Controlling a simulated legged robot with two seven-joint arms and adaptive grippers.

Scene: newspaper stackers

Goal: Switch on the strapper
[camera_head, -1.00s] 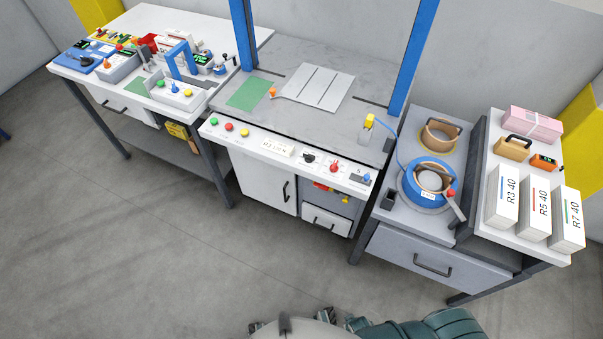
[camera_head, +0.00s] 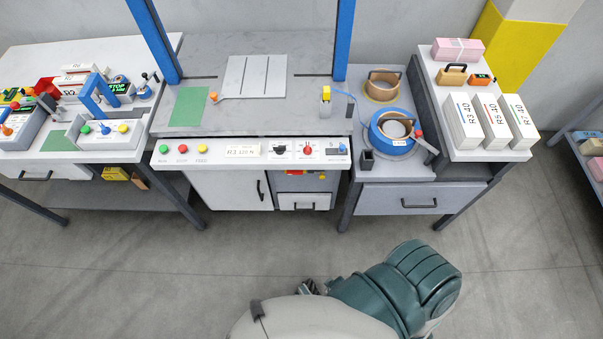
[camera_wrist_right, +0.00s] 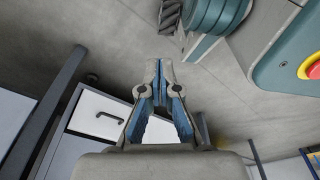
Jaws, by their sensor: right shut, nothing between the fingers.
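The strapper is the middle machine with a blue arch (camera_head: 344,42) over a grey top. Its white front panel (camera_head: 222,159) carries green (camera_head: 164,148), red (camera_head: 183,148) and yellow (camera_head: 202,148) buttons, a black rotary knob (camera_head: 280,149), a red knob (camera_head: 308,149) and a small blue switch (camera_head: 342,147). The knob markings are too small to read. My right gripper (camera_wrist_right: 158,64) is shut and empty in the right wrist view, in front of a white drawer front with a black handle (camera_wrist_right: 110,117). It is away from the panel controls. My left gripper is not identifiable.
A bench (camera_head: 60,60) with devices stands left of the strapper. A grey table with a blue strap coil (camera_head: 379,135) and a raised white shelf with several boxes (camera_head: 463,122) stand right. A rack (camera_head: 578,150) is at far right. Open floor (camera_head: 150,260) lies in front.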

